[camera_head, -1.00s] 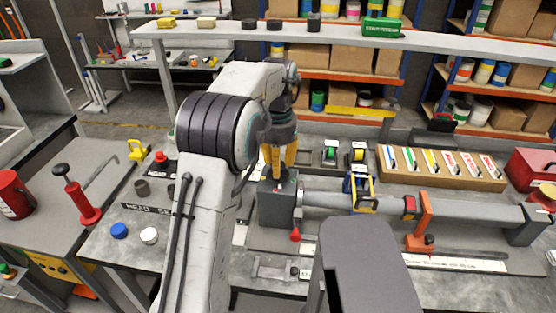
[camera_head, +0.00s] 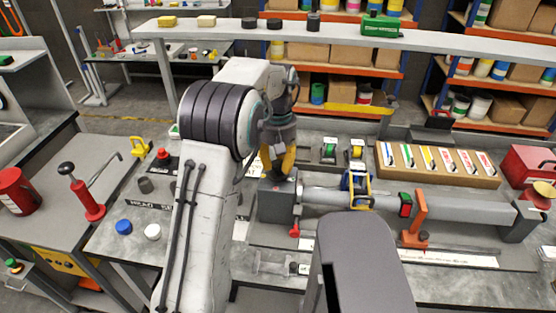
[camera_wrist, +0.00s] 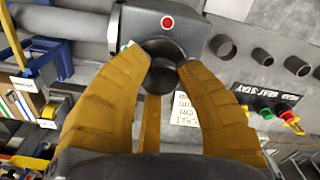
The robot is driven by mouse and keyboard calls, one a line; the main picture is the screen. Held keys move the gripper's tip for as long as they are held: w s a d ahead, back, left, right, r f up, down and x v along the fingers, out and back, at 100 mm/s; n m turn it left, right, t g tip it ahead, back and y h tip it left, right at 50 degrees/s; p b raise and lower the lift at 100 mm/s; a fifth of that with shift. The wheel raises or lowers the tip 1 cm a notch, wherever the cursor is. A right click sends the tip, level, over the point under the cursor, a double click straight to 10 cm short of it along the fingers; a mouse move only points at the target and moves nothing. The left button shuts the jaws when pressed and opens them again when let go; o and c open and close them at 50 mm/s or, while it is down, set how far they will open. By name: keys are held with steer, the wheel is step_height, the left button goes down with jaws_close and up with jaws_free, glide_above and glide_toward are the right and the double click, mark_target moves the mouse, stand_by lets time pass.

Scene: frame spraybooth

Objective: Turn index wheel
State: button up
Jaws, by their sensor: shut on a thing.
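The index wheel is a dark round knob (camera_wrist: 160,78) on the end of a grey headstock block (camera_wrist: 150,28), seen in the wrist view. The same block (camera_head: 276,207) is at the left end of a long grey tube (camera_head: 335,200) in the head view. My gripper (camera_wrist: 160,58), with yellow-brown fingers, is shut on the knob, one finger on each side and a third behind it. In the head view my gripper (camera_head: 280,165) is above the block, and the knob is hidden behind the fingers. A red dot shows on the block in the wrist view.
A blue-and-yellow clamp (camera_head: 357,188) spans the tube. A red-tipped lever (camera_head: 294,230) hangs at the block. A cardboard tray (camera_head: 440,166) lies behind.

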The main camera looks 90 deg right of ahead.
mark_target(278, 163)
steer(key=n, duration=0.5)
steer(key=shift+a+f+p, duration=0.1)
steer(key=shift+f+p, duration=0.1)
steer(key=shift+p, duration=0.15)
steer(key=shift+n, duration=0.4)
steer(key=o, duration=1.2)
steer(key=shift+r, duration=0.1)
steer(key=shift+r, duration=0.1)
step_height(278, 163, up, 12)
steer(key=shift+f, duration=0.1)
steer(key=shift+o, duration=0.3)
